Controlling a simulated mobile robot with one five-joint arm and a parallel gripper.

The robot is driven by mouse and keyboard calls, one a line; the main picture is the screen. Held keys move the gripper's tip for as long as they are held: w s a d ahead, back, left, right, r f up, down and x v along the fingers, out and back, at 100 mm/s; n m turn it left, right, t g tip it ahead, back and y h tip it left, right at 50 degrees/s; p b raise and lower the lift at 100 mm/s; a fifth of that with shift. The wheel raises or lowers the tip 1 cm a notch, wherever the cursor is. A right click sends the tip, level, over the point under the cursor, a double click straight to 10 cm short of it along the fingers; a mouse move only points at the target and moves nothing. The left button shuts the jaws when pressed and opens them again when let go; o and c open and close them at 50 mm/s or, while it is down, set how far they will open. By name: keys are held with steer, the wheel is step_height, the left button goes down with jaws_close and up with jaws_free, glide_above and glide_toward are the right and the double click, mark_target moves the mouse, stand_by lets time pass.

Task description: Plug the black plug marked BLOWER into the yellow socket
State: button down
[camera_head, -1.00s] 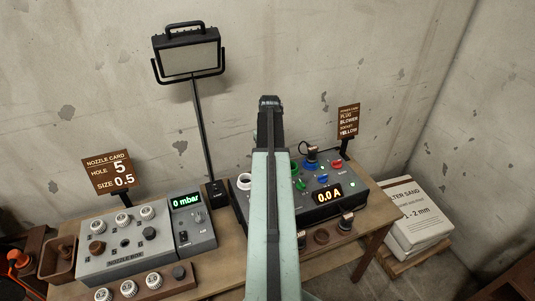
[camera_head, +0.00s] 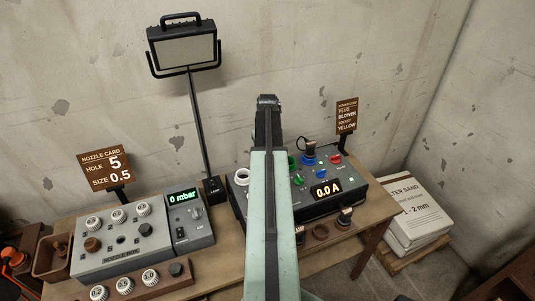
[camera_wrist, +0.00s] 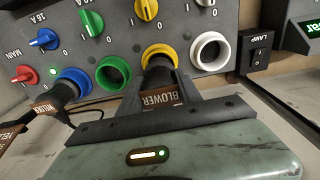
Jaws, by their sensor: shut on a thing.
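In the wrist view my gripper (camera_wrist: 159,88) is shut on the black plug (camera_wrist: 158,76), whose brown tag reads BLOWER. The plug's front end is at the yellow socket (camera_wrist: 160,49), with the yellow ring showing around its upper side. I cannot tell how deep the plug sits. The yellow knob above the socket is partly in view. In the head view my arm (camera_head: 268,102) hides the yellow socket and the held plug.
The white socket (camera_wrist: 210,51) and green socket (camera_wrist: 113,73) are empty on either side. A black plug (camera_wrist: 63,92) sits at the blue socket (camera_wrist: 75,79), its cable close by. A LAMP box (camera_wrist: 257,50) stands right. The power card (camera_head: 346,115) names BLOWER and YELLOW.

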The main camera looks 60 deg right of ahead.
steer(key=shift+f, duration=0.1)
stand_by(0.3)
steer(key=shift+f+b, duration=0.4)
steer(key=shift+b, duration=0.05)
stand_by(0.3)
steer(key=shift+f+b, duration=0.5)
steer(key=shift+f+b, duration=0.35)
steer(key=shift+f+b, duration=0.6)
stand_by(0.6)
